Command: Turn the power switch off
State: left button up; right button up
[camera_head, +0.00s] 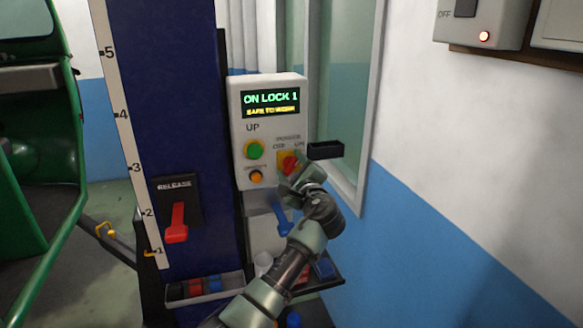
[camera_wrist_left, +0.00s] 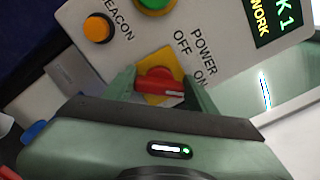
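The power switch is a red rotary knob (camera_wrist_left: 158,82) on a yellow square plate (camera_wrist_left: 153,62), on the white control box (camera_head: 240,110). OFF and ON are printed beside it. In the left wrist view its pale pointer mark points toward the ON side. In the head view the red knob (camera_head: 290,164) shows just beyond my gripper. My left gripper (camera_wrist_left: 160,85) is open, with one finger on each side of the knob; whether either finger touches it is unclear. My right gripper is not in view.
A green UP button (camera_head: 254,150) and an orange beacon button (camera_head: 256,177) sit left of the switch. The display (camera_head: 271,103) reads ON LOCK 1. A red release lever (camera_head: 176,222) is on the blue column (camera_head: 165,100). A tray (camera_head: 205,288) is below.

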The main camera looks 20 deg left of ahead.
pick_arm(q)
jog(key=shift+f+n+b, duration=0.25)
jog(key=shift+n+b, duration=0.45)
jog(key=shift+b, duration=0.3)
jog(key=n+b, duration=0.6)
jog(key=b, duration=0.1)
jog(key=n+b, duration=0.3)
jog(key=b, duration=0.1)
jog(key=shift+f+n, duration=0.3)
jog(key=n+b, duration=0.2)
jog(key=n, duration=0.1)
jog(key=shift+n+b, duration=0.85)
jog(key=shift+n, duration=0.05)
jog(key=o, duration=1.4)
jog(key=shift+r, duration=0.15)
jog(key=shift+c, duration=0.2)
jog(key=shift+d, duration=0.1)
